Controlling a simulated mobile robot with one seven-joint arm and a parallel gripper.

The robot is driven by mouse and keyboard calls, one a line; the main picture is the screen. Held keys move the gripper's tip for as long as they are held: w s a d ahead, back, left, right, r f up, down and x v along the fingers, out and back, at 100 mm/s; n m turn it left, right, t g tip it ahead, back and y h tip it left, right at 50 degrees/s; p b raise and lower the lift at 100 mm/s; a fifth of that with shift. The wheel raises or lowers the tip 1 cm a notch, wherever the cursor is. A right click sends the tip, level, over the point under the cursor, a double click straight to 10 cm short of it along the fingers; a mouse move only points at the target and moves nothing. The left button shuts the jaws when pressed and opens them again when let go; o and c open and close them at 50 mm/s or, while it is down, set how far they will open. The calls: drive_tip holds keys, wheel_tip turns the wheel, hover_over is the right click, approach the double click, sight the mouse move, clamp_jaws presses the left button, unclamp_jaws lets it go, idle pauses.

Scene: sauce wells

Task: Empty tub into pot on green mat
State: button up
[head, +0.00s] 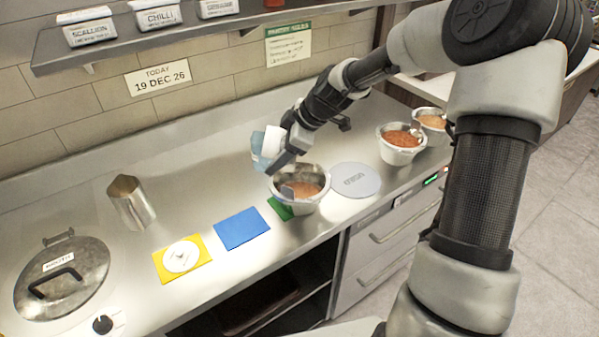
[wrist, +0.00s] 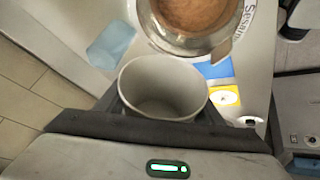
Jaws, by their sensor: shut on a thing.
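My gripper (head: 284,158) is shut on a pale tub (head: 259,150), which is tilted above the left back rim of a pot. In the wrist view the tub (wrist: 165,90) sits between my fingers, and its visible inside looks bare. The metal pot (head: 299,207) stands on the green mat (head: 279,209), covering most of it. Reddish-brown sauce shows inside the pot. In the wrist view the pot (wrist: 222,45) is just beyond the tub, with lettering on its rim that is partly cut off. I see no stream between tub and pot.
A blue mat (head: 241,229) and a yellow mat (head: 198,271) with a white disc lie left of the pot. A grey round lid (head: 355,180) and two filled pots (head: 400,156) (head: 441,134) are to the right. A metal jug (head: 131,205) stands left. A shelf (head: 200,33) hangs above.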

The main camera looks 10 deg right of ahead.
drive_tip(key=shift+d+r+y+b, duration=0.15)
drive_tip(key=shift+y+b, duration=0.35)
drive_tip(key=shift+b, duration=0.35)
drive_tip(key=shift+r, duration=0.15)
idle(0.3)
